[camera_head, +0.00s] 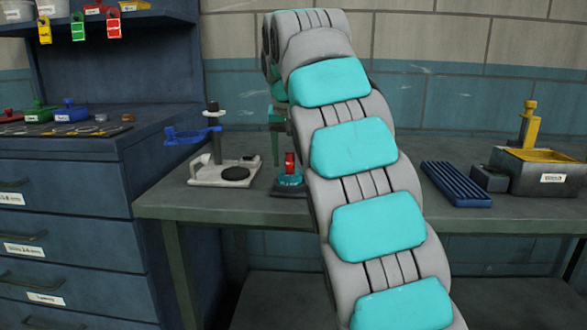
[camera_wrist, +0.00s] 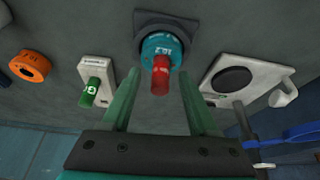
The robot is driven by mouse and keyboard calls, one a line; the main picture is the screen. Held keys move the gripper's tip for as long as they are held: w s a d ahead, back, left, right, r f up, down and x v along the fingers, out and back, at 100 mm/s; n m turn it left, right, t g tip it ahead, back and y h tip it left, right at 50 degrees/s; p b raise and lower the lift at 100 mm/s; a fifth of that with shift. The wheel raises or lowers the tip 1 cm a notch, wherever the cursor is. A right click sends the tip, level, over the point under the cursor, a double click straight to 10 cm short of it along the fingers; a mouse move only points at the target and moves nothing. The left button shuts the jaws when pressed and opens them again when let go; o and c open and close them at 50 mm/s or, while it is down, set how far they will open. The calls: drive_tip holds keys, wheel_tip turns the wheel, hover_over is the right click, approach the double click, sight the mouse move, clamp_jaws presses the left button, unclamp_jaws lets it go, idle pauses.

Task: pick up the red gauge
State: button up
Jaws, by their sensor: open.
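The red gauge (camera_head: 289,160) is a short red cylinder standing on a round teal base (camera_head: 290,180) over a dark plate on the workbench. In the wrist view the red gauge (camera_wrist: 160,77) and the teal base (camera_wrist: 162,48), with a white label, lie ahead of my gripper. My gripper (camera_wrist: 158,82) is open, its two green fingers on either side of the red gauge in that view, with gaps on both sides. In the head view a green finger (camera_head: 275,150) hangs just left of the red gauge; the other is hidden behind my arm.
A white stand (camera_head: 222,172) with a black disc and blue arm is close by left. The wrist view shows a green gauge (camera_wrist: 89,92) in a white block and an orange ring (camera_wrist: 30,66). A blue ribbed tray (camera_head: 456,184) and a dark box (camera_head: 545,172) sit right.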

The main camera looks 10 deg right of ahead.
drive_tip(key=shift+c, duration=0.3)
clamp_jaws()
idle(0.3)
